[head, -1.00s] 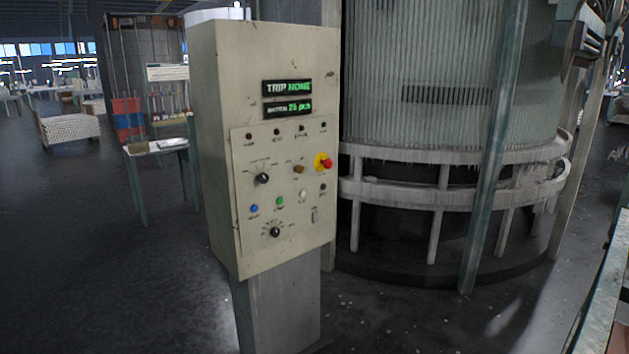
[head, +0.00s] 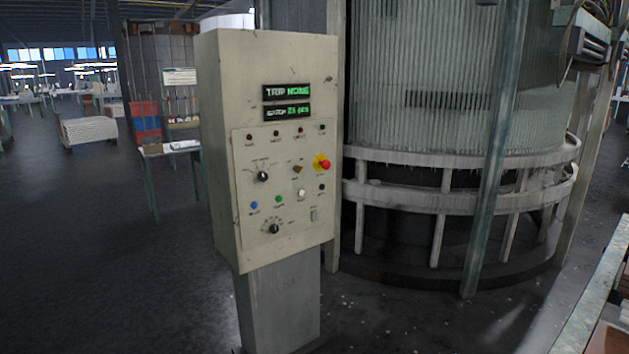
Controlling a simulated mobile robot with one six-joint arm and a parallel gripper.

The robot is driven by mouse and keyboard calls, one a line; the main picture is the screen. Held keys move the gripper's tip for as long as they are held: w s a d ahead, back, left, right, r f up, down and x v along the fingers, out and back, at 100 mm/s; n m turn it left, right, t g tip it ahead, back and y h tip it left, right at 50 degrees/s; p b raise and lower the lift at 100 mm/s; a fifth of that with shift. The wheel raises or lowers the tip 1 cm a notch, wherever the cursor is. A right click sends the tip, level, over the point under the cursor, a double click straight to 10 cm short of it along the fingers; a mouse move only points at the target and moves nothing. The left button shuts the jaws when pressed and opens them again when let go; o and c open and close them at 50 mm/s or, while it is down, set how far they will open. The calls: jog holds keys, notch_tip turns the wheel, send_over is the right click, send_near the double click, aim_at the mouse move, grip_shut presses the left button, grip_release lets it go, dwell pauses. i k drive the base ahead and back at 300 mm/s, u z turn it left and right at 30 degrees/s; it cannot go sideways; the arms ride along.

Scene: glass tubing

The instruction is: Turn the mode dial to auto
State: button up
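A beige control cabinet (head: 222,130) stands on a grey pedestal in the middle of the head view. Its front panel carries two black dials: an upper dial (head: 263,177) and a lower dial (head: 274,229). The labels around both are too small to read, so I cannot tell which is the mode dial or where it points. A display (head: 287,92) reads "TRIP NONE", with a second batch line (head: 287,112) below it. My gripper is not in view.
The panel also has a red stop button on yellow (head: 322,164), a blue button (head: 254,206), a green button (head: 279,199) and a white button (head: 301,194). A large ribbed cylinder machine (head: 450,60) stands behind, right. A small table (head: 170,148) is at left. Floor at left is clear.

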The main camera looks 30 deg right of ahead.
aim_at(262, 176)
jog(key=u, duration=0.1)
jog(key=k, duration=0.25)
jog(key=i, duration=1.1)
jog(key=u, duration=0.55)
jog(key=i, duration=0.55)
jog(key=k, duration=0.6)
jog(key=u, duration=0.2)
jog(key=i, duration=0.3)
jog(key=z, duration=0.05)
